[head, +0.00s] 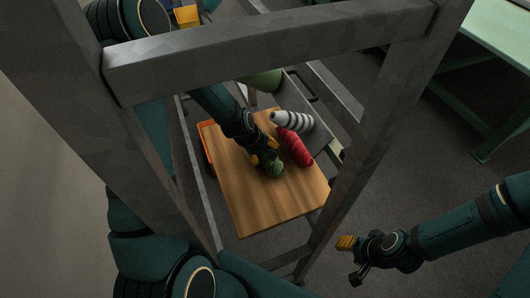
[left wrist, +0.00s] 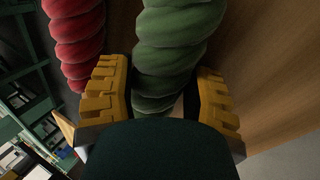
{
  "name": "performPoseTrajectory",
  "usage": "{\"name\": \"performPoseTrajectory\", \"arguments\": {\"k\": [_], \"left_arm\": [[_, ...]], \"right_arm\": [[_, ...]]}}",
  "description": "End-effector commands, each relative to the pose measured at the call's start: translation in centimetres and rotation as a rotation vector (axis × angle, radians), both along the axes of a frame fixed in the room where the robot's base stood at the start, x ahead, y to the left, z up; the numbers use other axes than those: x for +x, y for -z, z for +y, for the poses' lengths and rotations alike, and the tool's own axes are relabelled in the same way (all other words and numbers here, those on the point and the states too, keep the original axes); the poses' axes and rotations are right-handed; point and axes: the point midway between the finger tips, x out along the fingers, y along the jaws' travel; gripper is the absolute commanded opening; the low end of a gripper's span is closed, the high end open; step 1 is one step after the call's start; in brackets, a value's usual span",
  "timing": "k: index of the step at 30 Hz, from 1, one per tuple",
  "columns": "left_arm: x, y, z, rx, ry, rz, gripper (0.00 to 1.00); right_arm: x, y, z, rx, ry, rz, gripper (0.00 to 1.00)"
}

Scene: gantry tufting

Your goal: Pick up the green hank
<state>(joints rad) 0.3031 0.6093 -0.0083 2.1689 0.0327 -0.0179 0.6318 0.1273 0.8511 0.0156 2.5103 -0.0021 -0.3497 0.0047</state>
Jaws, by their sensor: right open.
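The green hank (head: 276,169) lies on a wooden board, mostly hidden by my left gripper (head: 266,160) in the head view. In the left wrist view the green hank (left wrist: 172,48) runs between the two yellow fingers of my left gripper (left wrist: 163,95). The fingers stand one on each side of its near end, and a dark gap shows at the right finger, so the jaws look open around it. My right gripper (head: 349,262) is open and empty, outside the frame at lower right, far from the hank.
An orange edge (head: 206,145) borders the board's left. Grey frame beams (head: 270,48) surround the work area. A pale green table (head: 500,32) stands at right.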

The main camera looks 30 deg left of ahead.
Motion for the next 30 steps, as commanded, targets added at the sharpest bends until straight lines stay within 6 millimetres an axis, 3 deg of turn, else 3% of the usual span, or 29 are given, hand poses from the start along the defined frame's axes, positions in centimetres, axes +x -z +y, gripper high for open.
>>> {"name": "performPoseTrajectory", "arguments": {"k": [16, 26, 30], "left_arm": [[-0.1, -0.4, 0.0, -0.001, -0.001, 0.002, 0.14], [0.0, -3.9, 0.0, 0.001, 0.0, -0.003, 0.13], [-1.9, -3.4, 1.2, -0.001, -0.005, 0.003, 0.13]], "right_arm": [[0.0, -0.1, 0.0, 0.0, 0.0, 0.001, 0.47], [-0.2, -1.1, 0.0, 0.001, -0.001, 0.005, 0.47], [-0.2, -0.8, 0.0, 0.001, 0.0, 0.004, 0.47]]}}
